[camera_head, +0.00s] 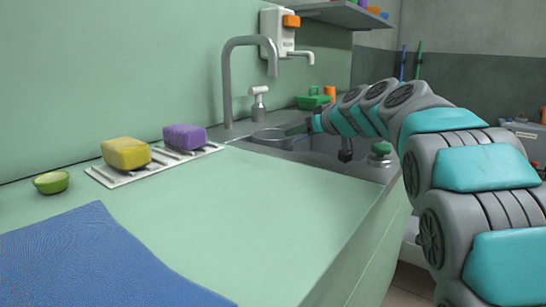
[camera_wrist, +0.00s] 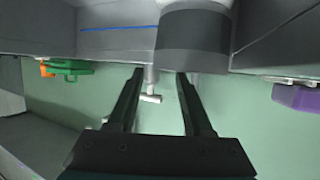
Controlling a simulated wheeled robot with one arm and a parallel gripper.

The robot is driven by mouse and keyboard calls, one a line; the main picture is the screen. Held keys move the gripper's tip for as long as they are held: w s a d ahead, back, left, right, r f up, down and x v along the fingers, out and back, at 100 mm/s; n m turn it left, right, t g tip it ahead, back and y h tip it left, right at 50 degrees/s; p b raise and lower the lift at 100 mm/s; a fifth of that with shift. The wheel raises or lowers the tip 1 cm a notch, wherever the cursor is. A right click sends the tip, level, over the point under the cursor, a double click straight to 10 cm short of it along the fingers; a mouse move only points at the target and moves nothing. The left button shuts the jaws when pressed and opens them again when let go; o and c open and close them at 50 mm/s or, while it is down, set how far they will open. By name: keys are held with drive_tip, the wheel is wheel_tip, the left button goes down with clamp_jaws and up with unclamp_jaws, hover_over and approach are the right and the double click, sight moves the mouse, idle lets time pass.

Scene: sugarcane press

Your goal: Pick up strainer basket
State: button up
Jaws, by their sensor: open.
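A grey round metal vessel, likely the strainer basket (camera_head: 270,138), sits at the near-left part of the sink in the head view. In the wrist view, which looks upside down, a grey cylinder (camera_wrist: 193,42), likely the same basket, shows at the top, just beyond the fingertips. My gripper (camera_wrist: 160,74) is open, with its two dark fingers apart and nothing held between them. In the head view my gripper (camera_head: 298,129) reaches over the sink, close to the basket's right side. I cannot tell whether a finger touches it.
A tall tap (camera_head: 228,85) and a soap pump (camera_head: 258,103) stand behind the sink (camera_head: 325,150). A yellow sponge (camera_head: 126,153) and a purple sponge (camera_head: 184,137) lie on a rack to the left. A green container (camera_head: 313,101) is at the back.

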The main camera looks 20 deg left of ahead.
drive_tip(key=shift+w+r+p+x, duration=0.1)
drive_tip(key=shift+p+x, duration=0.25)
drive_tip(key=shift+x, duration=1.25)
drive_tip(key=shift+w+r+p+x, duration=0.15)
drive_tip(key=shift+p+x, duration=0.15)
drive_tip(key=shift+x, duration=1.3)
drive_tip(key=shift+d, duration=0.1)
clamp_jaws()
